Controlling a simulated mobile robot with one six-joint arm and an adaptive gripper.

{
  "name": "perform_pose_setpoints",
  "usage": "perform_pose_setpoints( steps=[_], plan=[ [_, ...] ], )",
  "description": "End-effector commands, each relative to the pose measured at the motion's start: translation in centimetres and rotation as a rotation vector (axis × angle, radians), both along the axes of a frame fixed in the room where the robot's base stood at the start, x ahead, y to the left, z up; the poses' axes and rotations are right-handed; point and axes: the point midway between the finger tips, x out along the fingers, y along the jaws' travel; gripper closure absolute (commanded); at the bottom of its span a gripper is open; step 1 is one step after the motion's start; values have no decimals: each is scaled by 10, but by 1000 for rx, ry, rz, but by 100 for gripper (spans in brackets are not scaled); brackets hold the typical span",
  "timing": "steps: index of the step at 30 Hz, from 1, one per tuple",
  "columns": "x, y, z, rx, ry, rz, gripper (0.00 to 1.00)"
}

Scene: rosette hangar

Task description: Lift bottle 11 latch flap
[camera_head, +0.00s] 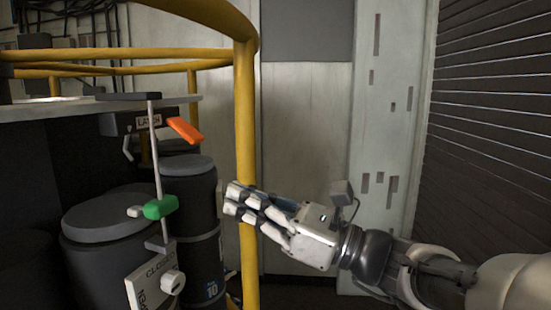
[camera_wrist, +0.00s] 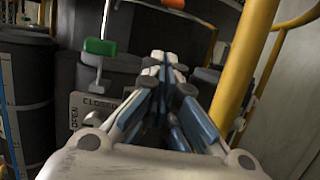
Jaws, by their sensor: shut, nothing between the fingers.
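An orange flap (camera_head: 185,130) sticks out at a tilt from a dark box marked with what looks like "LATCH" (camera_head: 125,122), under the edge of a pale shelf. In the wrist view only a sliver of the orange flap (camera_wrist: 172,4) shows at the top edge. I cannot read the number 11 on anything. My gripper (camera_head: 233,200) is shut and empty, below and right of the flap and apart from it in the picture. Its fingers overlap the yellow post in the head view. In the wrist view the closed fingertips (camera_wrist: 164,62) point towards the bottles.
A yellow post (camera_head: 246,160) with rails stands close to my fingers. A green handle (camera_head: 160,207) hangs on a thin rod above an OPEN/CLOSED plate (camera_head: 150,284). Dark bottles stand behind, one marked 10 (camera_head: 208,265). A slatted dark wall (camera_head: 490,130) is at right.

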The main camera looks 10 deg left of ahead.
Motion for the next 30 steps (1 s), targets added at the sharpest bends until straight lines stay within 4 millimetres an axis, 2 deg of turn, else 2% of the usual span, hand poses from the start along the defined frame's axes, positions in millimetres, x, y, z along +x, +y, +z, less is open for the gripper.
perform_pose_setpoints(
  steps=[5,8,18,19,21,24,30],
  plan=[
    [1,12,4,-1,-2,4,100],
    [2,28,8,-1,-1,5,100],
    [13,97,27,-1,-1,6,100],
    [14,98,30,0,-2,1,100],
    [13,87,42,-1,-5,-2,100],
    [12,80,52,-1,-4,-2,100],
    [11,74,59,-2,-3,-1,100]
  ],
)
